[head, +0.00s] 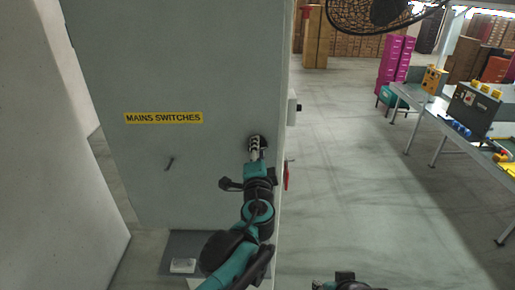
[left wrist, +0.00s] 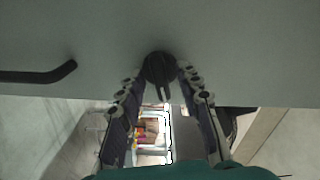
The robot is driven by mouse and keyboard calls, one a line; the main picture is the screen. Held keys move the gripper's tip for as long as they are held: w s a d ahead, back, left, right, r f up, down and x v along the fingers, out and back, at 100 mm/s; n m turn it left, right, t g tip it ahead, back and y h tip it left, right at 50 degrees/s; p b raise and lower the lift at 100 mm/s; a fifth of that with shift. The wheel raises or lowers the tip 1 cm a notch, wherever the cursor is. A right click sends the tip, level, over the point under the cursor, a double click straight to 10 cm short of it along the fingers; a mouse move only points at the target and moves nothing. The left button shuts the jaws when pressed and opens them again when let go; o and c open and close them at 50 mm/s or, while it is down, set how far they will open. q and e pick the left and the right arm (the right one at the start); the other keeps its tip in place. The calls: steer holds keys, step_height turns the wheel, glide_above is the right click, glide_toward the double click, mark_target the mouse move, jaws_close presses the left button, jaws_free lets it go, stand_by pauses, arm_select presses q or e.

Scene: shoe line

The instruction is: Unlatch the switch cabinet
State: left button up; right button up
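The grey switch cabinet (head: 130,70) stands upright with a yellow "MAINS SWITCHES" label (head: 163,118) on its front. A dark round latch knob (left wrist: 160,68) sits near the right edge of that front, with a short tab pointing down. A dark bar handle (head: 169,163) is further left, and it also shows in the left wrist view (left wrist: 40,75). My left gripper (head: 256,143) is at the knob, its fingers (left wrist: 158,76) apart on either side of it, with small gaps. The knob is mostly hidden by the gripper in the head view.
A red lever (head: 288,174) and a small grey box (head: 293,107) are on the cabinet's right side. A pale wall or panel (head: 50,170) stands close on the left. A workbench (head: 420,98) with equipment is at right. The floor between is clear.

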arm_select(q)
jaws_close()
steer(key=m+b, duration=0.1)
steer(key=m, duration=0.2)
steer(key=shift+r, duration=0.1)
stand_by(0.4)
